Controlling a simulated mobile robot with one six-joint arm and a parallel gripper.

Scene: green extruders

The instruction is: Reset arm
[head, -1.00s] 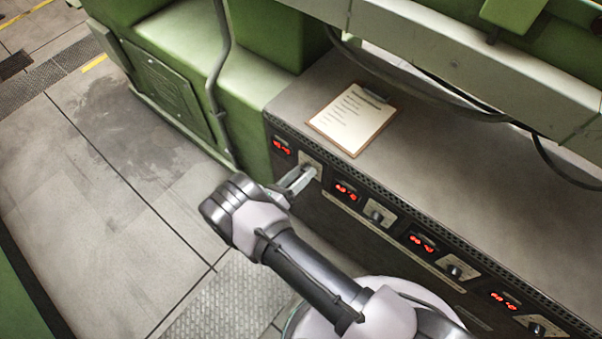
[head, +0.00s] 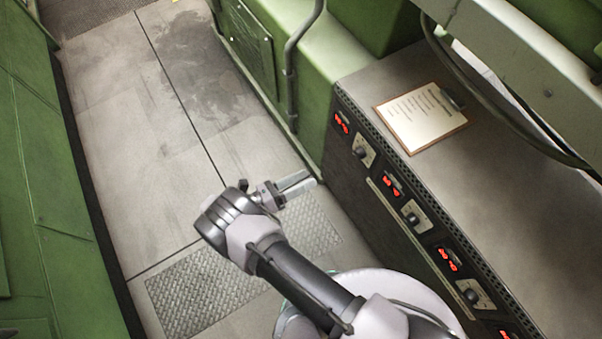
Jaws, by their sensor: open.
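My gripper (head: 304,184) is in the head view, left of the control panel. It is open and empty, with its fingers pointing right toward the panel and a clear gap between them and the panel face. The control panel (head: 372,212) is a dark front with several red digital displays and several knobs on pale plates. The knob nearest the far end (head: 361,152) is uncovered, above and to the right of the fingers.
A clipboard with a printed sheet (head: 421,117) lies on the grey top of the panel cabinet (head: 490,170). Green machine housings (head: 340,50) stand behind, and a green wall (head: 45,190) is at left. Open floor (head: 150,140) lies between them. Cables (head: 500,90) hang over the cabinet at upper right.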

